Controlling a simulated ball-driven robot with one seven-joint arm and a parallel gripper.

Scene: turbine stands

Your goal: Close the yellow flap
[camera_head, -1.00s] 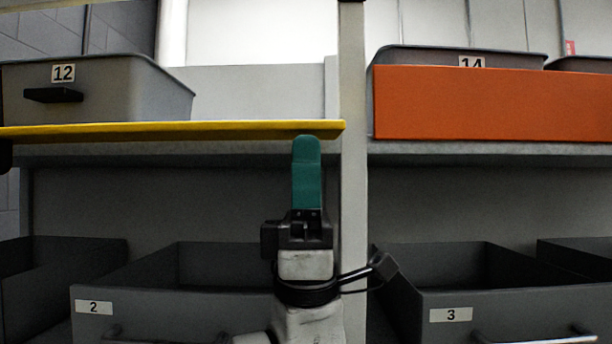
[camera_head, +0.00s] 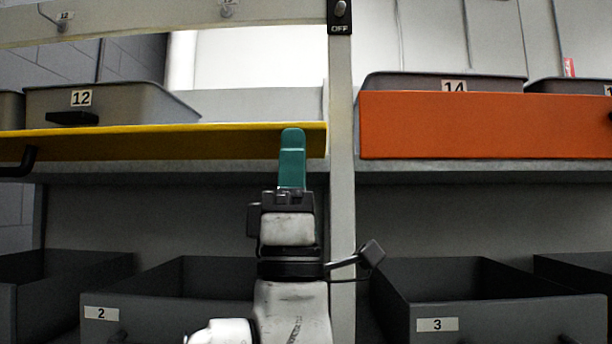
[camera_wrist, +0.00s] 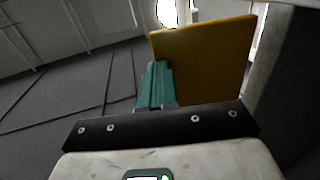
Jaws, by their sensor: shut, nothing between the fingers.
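The yellow flap (camera_head: 150,145) runs across the left bay along the upper shelf's front edge, its face seen at a shallow slant, so it stands partly open. A black handle (camera_head: 22,163) hangs at its left end. My gripper (camera_head: 291,135) has its teal fingers shut and empty, pointing up, overlapping the flap near its right end. In the wrist view the fingers (camera_wrist: 157,75) overlap the left part of the flap (camera_wrist: 208,60). Whether they touch it I cannot tell.
A grey upright post (camera_head: 341,200) stands just right of my gripper. An orange flap (camera_head: 480,125) is upright in the right bay. Grey bin 12 (camera_head: 135,103) sits behind the yellow flap. Dark bins 2 (camera_head: 150,310) and 3 (camera_head: 520,315) are below.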

